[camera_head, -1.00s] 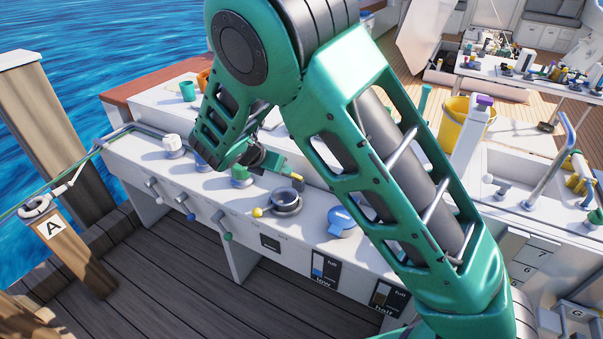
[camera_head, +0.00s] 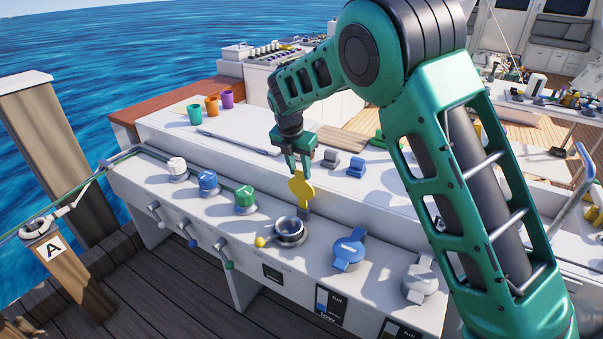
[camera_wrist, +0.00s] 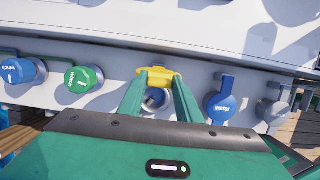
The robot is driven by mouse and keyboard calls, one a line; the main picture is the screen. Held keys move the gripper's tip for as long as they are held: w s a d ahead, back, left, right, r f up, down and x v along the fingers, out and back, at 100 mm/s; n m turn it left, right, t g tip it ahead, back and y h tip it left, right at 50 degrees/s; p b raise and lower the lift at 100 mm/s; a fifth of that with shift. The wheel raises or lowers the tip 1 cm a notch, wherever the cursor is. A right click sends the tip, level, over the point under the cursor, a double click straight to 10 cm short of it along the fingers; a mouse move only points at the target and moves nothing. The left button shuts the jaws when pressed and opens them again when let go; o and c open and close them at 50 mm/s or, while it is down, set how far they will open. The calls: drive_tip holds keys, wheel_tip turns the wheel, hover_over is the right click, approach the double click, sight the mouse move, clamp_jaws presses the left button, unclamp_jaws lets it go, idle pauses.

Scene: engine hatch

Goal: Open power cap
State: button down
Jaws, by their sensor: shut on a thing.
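The yellow cap (camera_head: 301,188) stands raised, roughly upright, above a grey hinge at the back of a round metal socket (camera_head: 290,231). The socket's mouth is uncovered. My gripper (camera_head: 300,168) comes down from above and is shut on the cap's upper edge. In the wrist view, my fingertips (camera_wrist: 160,82) lie either side of the yellow cap (camera_wrist: 157,72), and the open socket (camera_wrist: 155,99) shows between the fingers. No lettering on the yellow cap is readable.
A blue cap marked "water" (camera_wrist: 221,102) and a grey cap (camera_head: 419,280) sit right of the socket. White (camera_head: 177,168), blue (camera_head: 208,182) and green (camera_head: 244,198) knobs sit left. Levers line the front face. Grey and blue fittings (camera_head: 356,167) stand behind my gripper.

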drive_tip(key=shift+w+r, duration=0.1)
drive_tip(key=shift+w, duration=0.15)
drive_tip(key=c, duration=1.3)
unclamp_jaws()
drive_tip(key=shift+s, duration=0.1)
drive_tip(key=v, duration=1)
drive_tip(key=shift+r, duration=0.25)
